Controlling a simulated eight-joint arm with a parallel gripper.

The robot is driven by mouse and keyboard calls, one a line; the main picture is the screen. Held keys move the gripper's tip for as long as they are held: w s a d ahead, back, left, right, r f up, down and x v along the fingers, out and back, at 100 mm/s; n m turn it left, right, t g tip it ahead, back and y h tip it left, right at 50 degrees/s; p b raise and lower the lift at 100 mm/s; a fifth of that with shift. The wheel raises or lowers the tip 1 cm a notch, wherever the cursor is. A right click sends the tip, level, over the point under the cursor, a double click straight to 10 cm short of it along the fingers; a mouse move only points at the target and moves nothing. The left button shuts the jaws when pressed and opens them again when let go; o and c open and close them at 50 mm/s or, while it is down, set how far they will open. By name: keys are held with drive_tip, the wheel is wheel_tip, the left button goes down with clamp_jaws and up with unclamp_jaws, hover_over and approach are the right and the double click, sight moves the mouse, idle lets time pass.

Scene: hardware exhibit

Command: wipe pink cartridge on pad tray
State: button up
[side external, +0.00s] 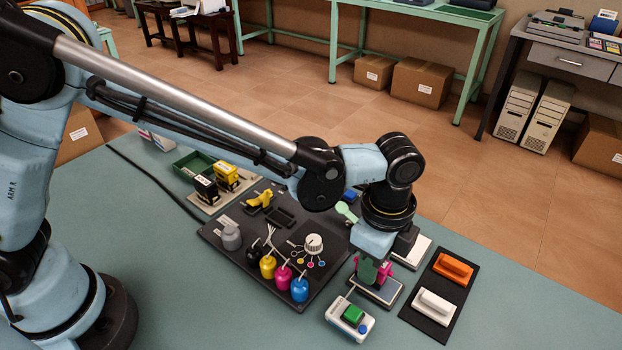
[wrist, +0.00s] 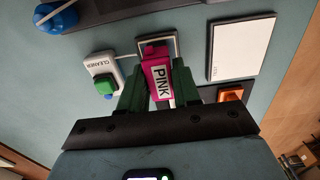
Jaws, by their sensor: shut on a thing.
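The pink cartridge (wrist: 160,80), labelled PINK, is between the green fingers of my gripper (wrist: 157,92) in the wrist view. My gripper is shut on it. In the side view the pink cartridge (side external: 388,256) shows partly behind the green fingers of my gripper (side external: 374,272). The pad tray (side external: 379,293) lies right below them, and its far part (wrist: 157,38) shows beyond the cartridge in the wrist view. The cartridge's lower end is at or just over the pad. I cannot tell whether it touches, as the fingers hide that place.
A cleaner box (side external: 350,318) with a green top stands close in front of the tray. A black board (side external: 428,325) with orange and white blocks lies to the right. A dark board (side external: 225,248) with ink bottles lies to the left. A white pad (wrist: 241,48) lies beside the tray.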

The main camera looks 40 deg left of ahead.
drive_tip(key=shift+d, duration=0.15)
drive_tip(key=shift+d+f, duration=0.1)
drive_tip(key=shift+d, duration=0.85)
drive_tip(key=shift+r, duration=3.55)
drive_tip(key=shift+a, duration=0.1)
